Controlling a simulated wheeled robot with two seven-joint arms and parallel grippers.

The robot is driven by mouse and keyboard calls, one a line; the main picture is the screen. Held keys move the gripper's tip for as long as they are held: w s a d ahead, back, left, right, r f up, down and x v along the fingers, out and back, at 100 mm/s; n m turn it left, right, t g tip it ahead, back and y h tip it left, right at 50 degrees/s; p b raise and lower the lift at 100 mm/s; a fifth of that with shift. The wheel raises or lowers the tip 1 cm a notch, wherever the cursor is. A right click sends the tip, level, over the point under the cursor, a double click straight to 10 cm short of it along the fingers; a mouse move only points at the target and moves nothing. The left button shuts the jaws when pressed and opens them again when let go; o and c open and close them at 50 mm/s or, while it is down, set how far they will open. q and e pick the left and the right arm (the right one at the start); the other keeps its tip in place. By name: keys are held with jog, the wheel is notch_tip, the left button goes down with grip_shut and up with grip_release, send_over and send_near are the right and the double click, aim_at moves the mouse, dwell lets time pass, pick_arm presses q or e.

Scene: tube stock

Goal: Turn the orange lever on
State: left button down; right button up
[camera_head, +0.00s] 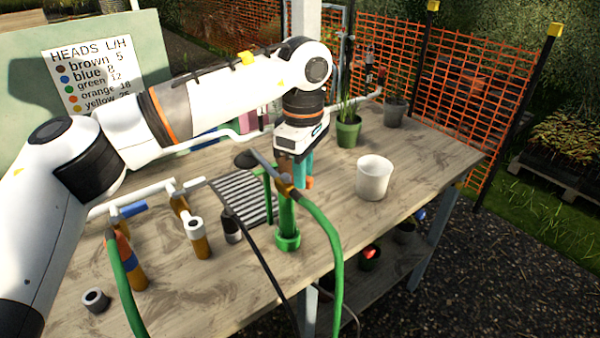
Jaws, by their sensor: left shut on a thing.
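My left gripper (301,172) reaches down over the middle of the table. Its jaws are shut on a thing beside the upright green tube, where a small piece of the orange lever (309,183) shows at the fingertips. The fingers hide most of the lever, so its exact angle cannot be told. The green upright tube (287,222) stands on the table below the gripper, with a brown fitting at its top and a green hose (334,240) running from it. My right gripper is not in view.
A white pot (374,177) stands close to the right of the gripper. A potted plant (348,131) stands behind. At left are white pipes (150,189) with brown fittings, a blue lever (128,210) and another green hose (122,280). A dark bottle (231,226) stands near the striped mat (240,196).

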pick_arm(q)
jog(key=shift+w+a+n, duration=0.1)
jog(key=shift+w+n, duration=0.55)
jog(key=shift+n, duration=1.45)
jog(key=shift+w+n, duration=0.65)
jog(key=shift+n, duration=1.45)
jog(key=shift+w+a+n, duration=0.1)
jog(key=shift+w+n, duration=0.55)
jog(key=shift+n, duration=1.45)
jog(key=c, duration=1.4)
grip_release()
jog(key=shift+o, duration=0.2)
jog(key=shift+r, duration=0.1)
